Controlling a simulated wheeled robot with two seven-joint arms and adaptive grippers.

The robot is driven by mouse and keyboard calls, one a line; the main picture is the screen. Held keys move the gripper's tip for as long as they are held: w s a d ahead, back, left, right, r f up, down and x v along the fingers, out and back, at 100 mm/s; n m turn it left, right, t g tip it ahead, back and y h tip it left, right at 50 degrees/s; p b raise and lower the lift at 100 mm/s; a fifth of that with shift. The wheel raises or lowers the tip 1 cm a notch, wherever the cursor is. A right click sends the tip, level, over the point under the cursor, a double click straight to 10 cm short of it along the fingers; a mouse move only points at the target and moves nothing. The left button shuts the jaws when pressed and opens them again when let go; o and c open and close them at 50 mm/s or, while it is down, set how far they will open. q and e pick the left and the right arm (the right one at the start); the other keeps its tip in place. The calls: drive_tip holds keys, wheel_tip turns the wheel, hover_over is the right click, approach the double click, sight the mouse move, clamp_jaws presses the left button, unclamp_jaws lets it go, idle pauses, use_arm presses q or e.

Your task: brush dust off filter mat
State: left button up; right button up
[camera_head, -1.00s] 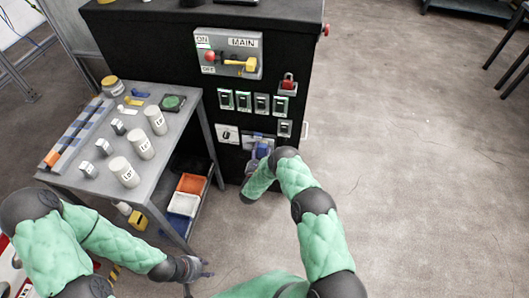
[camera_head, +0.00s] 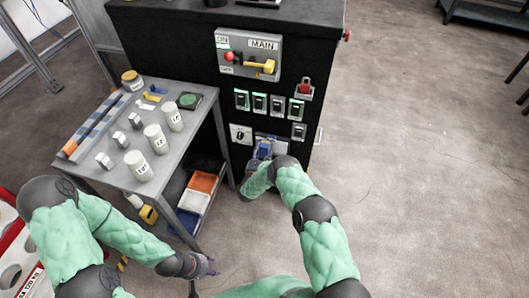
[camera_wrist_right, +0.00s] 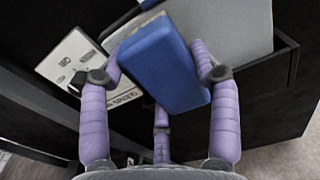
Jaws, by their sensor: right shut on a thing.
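My right gripper (camera_wrist_right: 160,85) is shut on a blue block (camera_wrist_right: 160,62), apparently the brush. The block sits between its purple fingers, tilted in the right wrist view. Just behind it is a light grey flat panel (camera_wrist_right: 235,25), apparently the filter mat, in a dark frame on the cabinet front. The block overlaps the panel's left part; I cannot tell whether they touch. In the head view the right gripper (camera_head: 262,155) is at the cabinet's lower front, partly hidden by my arm. My left gripper (camera_head: 207,267) hangs low, away from the cabinet; its opening is unclear. No dust can be made out.
The black cabinet (camera_head: 190,60) carries a main switch panel (camera_head: 247,54) and several small switches. A white plate with a knob (camera_head: 241,134) is left of the mat. A grey table (camera_head: 95,165) with jars and small blocks stands left.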

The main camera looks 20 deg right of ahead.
sight(256, 143)
drive_tip(key=a, duration=0.1)
drive_tip(key=w+a, duration=0.2)
drive_tip(key=shift+w+r, duration=0.1)
drive_tip(key=shift+r, duration=0.2)
drive_tip(key=shift+s+d+p, duration=0.1)
drive_tip(key=shift+s+d, duration=0.45)
drive_tip(key=shift+d, duration=0.25)
drive_tip(key=shift+s+d+p, duration=0.1)
drive_tip(key=shift+s+d, duration=0.4)
drive_tip(key=shift+d, duration=0.3)
drive_tip(key=shift+s+d+p, duration=0.1)
drive_tip(key=shift+s+d, duration=0.45)
drive_tip(key=shift+d, duration=0.25)
drive_tip(key=shift+s+d, duration=0.8)
drive_tip(key=shift+d, duration=0.15)
drive_tip(key=shift+s+d, duration=0.5)
drive_tip(key=shift+d, duration=0.35)
drive_tip(key=shift+s+d, duration=0.45)
drive_tip(key=shift+d, duration=0.4)
drive_tip(key=shift+a+b, duration=0.1)
drive_tip(key=shift+b, duration=0.25)
drive_tip(key=shift+w+a, duration=1.1)
drive_tip(key=shift+a, duration=0.55)
drive_tip(key=shift+w+a, duration=1.1)
drive_tip(key=shift+a, duration=0.6)
drive_tip(key=shift+w+a, duration=1.1)
drive_tip(key=shift+a, duration=0.55)
